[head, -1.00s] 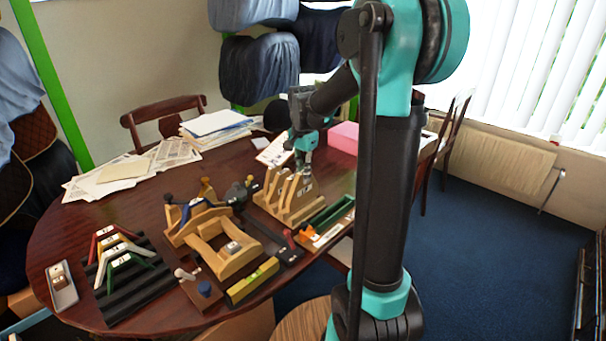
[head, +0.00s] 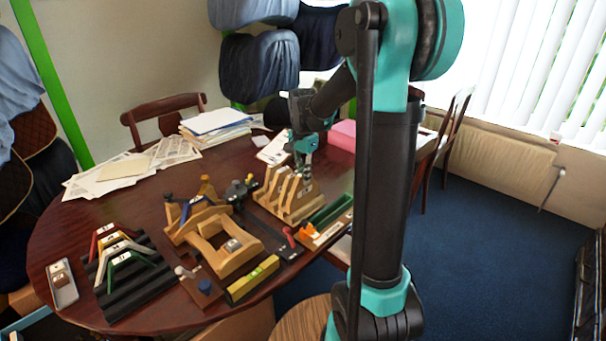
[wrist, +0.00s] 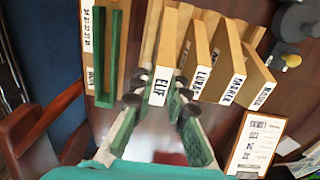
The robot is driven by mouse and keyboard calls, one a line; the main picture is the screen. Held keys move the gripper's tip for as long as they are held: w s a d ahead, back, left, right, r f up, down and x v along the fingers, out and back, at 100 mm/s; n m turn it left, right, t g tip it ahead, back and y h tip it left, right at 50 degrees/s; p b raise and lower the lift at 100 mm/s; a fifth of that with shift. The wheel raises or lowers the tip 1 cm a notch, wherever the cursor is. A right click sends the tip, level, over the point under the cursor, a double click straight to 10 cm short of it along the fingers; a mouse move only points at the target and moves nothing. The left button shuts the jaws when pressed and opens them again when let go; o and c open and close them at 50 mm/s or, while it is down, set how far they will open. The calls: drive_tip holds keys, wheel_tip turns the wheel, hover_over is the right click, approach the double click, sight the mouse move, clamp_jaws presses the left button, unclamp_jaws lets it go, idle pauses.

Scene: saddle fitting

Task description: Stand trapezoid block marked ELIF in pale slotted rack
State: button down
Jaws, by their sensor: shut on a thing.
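The trapezoid block marked ELIF (wrist: 159,86) is between the two fingers of my gripper (wrist: 160,98), which is shut on it. In the head view my gripper (head: 305,163) points down at the right end of the pale slotted rack (head: 289,212). The ELIF block lines up beside several other marked wooden blocks (wrist: 199,82) that stand in the rack. Its label faces the wrist camera. Its lower edge is hidden, so I cannot tell whether it is fully seated in a slot.
A green tray (head: 329,212) lies right of the rack. A wooden frame (head: 228,243) and a black ribbed board (head: 130,283) with coloured angled pieces lie to the left. A printed card (wrist: 256,143) and paper stacks (head: 215,124) lie behind.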

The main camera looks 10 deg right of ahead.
drive_tip(key=shift+f, duration=1.2)
idle(1.9)
drive_tip(key=c, duration=1)
unclamp_jaws()
drive_tip(key=shift+r, duration=0.1)
drive_tip(key=shift+r, duration=2.4)
drive_tip(key=shift+r, duration=1.5)
drive_tip(key=shift+d, duration=0.1)
